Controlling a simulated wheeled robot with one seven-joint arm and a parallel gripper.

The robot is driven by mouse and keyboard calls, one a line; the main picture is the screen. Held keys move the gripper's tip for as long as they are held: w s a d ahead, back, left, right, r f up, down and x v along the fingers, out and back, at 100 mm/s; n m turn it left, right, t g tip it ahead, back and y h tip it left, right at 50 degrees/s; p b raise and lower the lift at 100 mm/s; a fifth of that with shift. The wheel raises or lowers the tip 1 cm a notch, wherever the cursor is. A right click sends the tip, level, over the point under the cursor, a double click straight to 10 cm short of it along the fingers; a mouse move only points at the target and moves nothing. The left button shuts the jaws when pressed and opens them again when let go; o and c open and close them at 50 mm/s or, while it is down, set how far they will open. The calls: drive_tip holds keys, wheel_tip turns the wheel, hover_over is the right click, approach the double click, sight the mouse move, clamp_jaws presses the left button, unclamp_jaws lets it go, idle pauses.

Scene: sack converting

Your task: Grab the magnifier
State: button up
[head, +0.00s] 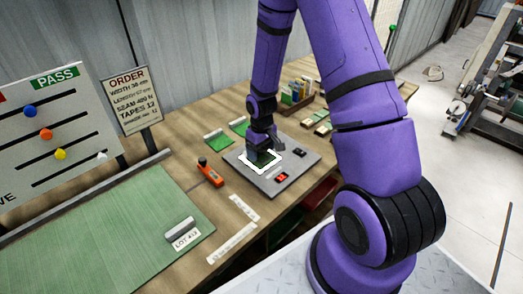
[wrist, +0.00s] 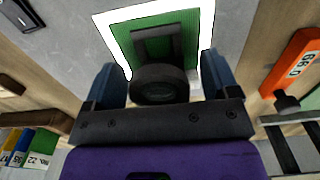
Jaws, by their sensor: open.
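The magnifier appears to be the small black folding stand with a round lens ring (wrist: 160,84) in the wrist view. It stands on a green woven swatch (wrist: 120,37) with a white border. In the head view my gripper (head: 264,154) is over the swatch and mostly hides the magnifier. In the wrist view my gripper (wrist: 160,80) is open, with one blue-grey finger on each side of the round ring. I cannot tell whether either finger touches it.
The swatch lies on a grey plate (head: 243,172) with a red item (head: 281,177) and a black item (head: 299,152). An orange gauge (head: 210,172) lies left of the plate. A box of coloured cards (head: 297,92) stands behind. A green mat (head: 110,235) covers the left bench.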

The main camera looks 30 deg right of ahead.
drive_tip(key=shift+f, duration=0.35)
drive_tip(key=c, duration=1)
drive_tip(key=shift+r, duration=0.1)
